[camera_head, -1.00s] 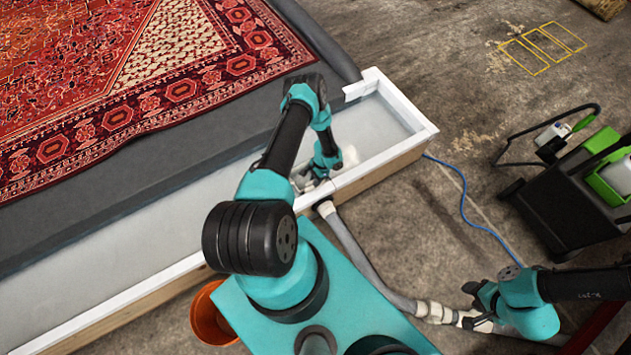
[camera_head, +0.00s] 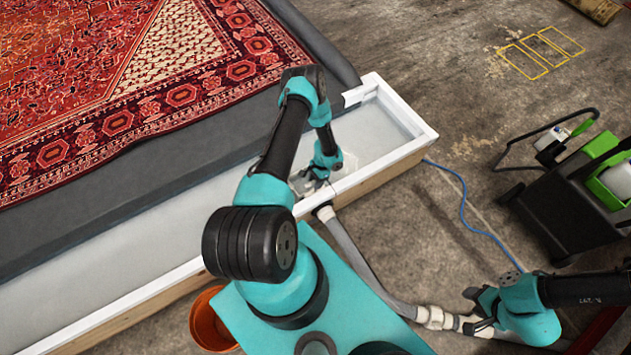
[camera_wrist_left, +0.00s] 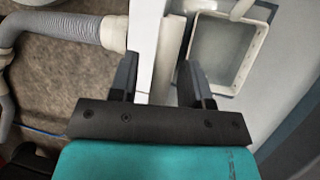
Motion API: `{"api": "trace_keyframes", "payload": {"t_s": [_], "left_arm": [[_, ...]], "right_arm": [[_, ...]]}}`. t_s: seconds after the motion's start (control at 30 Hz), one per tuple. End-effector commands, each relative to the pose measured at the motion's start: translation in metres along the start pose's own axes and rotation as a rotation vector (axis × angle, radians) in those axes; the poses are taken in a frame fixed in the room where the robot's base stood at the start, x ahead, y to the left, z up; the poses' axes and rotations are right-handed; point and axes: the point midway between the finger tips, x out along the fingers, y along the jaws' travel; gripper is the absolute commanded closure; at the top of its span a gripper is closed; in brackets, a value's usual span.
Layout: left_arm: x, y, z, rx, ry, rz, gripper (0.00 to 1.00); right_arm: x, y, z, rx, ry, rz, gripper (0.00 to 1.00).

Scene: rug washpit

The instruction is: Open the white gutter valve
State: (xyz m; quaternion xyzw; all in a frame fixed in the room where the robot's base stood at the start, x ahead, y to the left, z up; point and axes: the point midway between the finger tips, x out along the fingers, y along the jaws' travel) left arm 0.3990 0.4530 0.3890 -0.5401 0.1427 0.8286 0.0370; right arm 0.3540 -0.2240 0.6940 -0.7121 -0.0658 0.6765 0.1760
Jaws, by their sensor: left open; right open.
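The pale gutter (camera_head: 185,205) has white rims and runs diagonally across the head view. My left gripper (camera_head: 308,183) is open, low at its near side. In the left wrist view my left gripper (camera_wrist_left: 160,78) has its fingers apart, with the gutter's white wall (camera_wrist_left: 145,45) between them. A square white-framed sump (camera_wrist_left: 222,50) lies to the right, with a white bar (camera_wrist_left: 241,9) at its top. I cannot tell whether this bar is the valve. My right gripper (camera_head: 476,312) is open at the white pipe fittings (camera_head: 436,317); contact is unclear.
A grey hose (camera_head: 358,262) runs from the gutter wall to the fittings. A blue cable (camera_head: 465,205) crosses the concrete floor. An orange bucket (camera_head: 208,325) stands at the lower left, a black and green machine (camera_head: 565,205) at the right, and a red rug (camera_head: 90,80) lies beyond the gutter.

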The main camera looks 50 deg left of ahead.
Motion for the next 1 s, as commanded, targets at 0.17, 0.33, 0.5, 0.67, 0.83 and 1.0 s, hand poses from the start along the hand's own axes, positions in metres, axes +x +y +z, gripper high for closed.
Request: {"api": "trace_keyframes", "payload": {"t_s": [0.17, 0.33, 0.5, 0.67, 0.83, 1.0], "left_arm": [[-0.002, -0.001, 0.000, -0.001, 0.001, -0.001, 0.56], [-0.013, -0.002, -0.001, -0.001, 0.002, -0.003, 0.56], [-0.038, -0.001, -0.001, -0.001, 0.002, -0.003, 0.56], [-0.069, -0.001, -0.001, -0.001, 0.003, -0.003, 0.56], [-0.101, -0.001, -0.001, 0.000, 0.003, -0.003, 0.56], [-0.134, -0.001, -0.001, -0.001, 0.003, -0.003, 0.56]], "right_arm": [[0.000, 0.000, 0.000, 0.000, 0.000, 0.000, 0.53], [0.000, 0.000, 0.000, 0.000, 0.000, 0.000, 0.53], [0.000, 0.000, 0.000, 0.000, 0.000, 0.000, 0.53], [0.000, 0.000, 0.000, 0.000, 0.000, 0.000, 0.53], [0.000, 0.000, 0.000, 0.000, 0.000, 0.000, 0.53], [0.000, 0.000, 0.000, 0.000, 0.000, 0.000, 0.53]]}}
